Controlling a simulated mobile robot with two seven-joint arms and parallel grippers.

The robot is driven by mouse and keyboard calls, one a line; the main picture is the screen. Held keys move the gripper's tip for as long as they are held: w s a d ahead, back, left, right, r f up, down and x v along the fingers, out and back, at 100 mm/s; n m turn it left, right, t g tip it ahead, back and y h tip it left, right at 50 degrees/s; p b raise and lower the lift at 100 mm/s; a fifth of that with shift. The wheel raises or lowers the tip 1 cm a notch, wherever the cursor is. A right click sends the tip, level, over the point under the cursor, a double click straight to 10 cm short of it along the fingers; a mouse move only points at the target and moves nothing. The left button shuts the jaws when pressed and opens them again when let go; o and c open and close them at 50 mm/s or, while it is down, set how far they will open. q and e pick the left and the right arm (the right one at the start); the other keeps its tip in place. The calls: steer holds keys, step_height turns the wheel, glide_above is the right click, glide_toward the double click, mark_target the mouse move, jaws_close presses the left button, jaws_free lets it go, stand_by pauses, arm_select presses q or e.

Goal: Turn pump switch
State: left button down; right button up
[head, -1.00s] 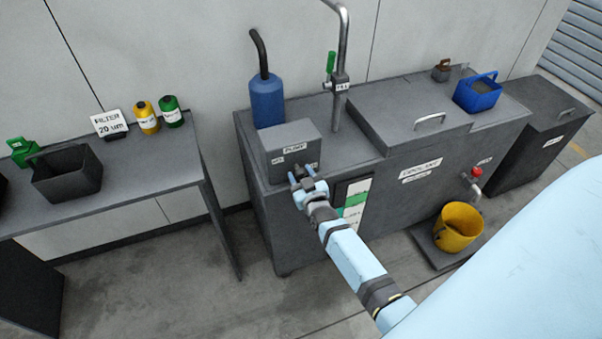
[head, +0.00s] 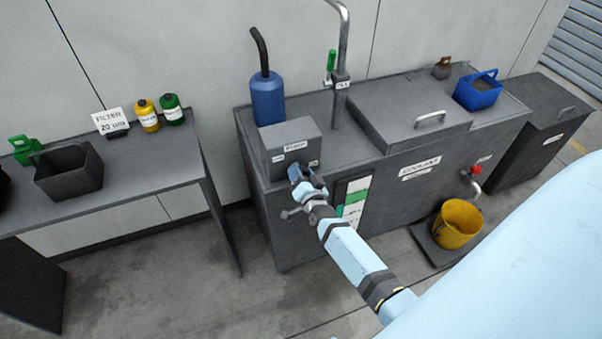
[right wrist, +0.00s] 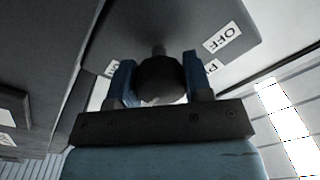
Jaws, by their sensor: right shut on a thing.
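The grey pump box (head: 291,143) with a PUMP label stands on the left end of the coolant tank (head: 350,146). My right gripper (head: 297,178) is at the box's front face. In the right wrist view, the blue fingers of my right gripper (right wrist: 155,80) are shut on a round black switch knob (right wrist: 160,77). An OFF label (right wrist: 222,38) shows beside the knob. An ON label on the other side is partly hidden by a finger. The knob's pointing direction cannot be told. In the head view the gripper hides the knob. My left gripper is not in view.
A blue pump cylinder (head: 267,98) with a black hose and a metal pipe (head: 343,60) with a green handle stand behind the box. A yellow bucket (head: 458,225) sits below a red-handled tap (head: 474,178). A side table (head: 150,165) stands left, across a gap.

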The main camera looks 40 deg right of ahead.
steer(key=shift+r+m, duration=0.1)
steer(key=shift+m, duration=0.6)
steer(key=o, duration=0.9)
steer(key=shift+o, duration=0.2)
steer(key=v, duration=1.3)
steer(key=shift+s+a, duration=0.15)
steer(key=shift+s, duration=0.2)
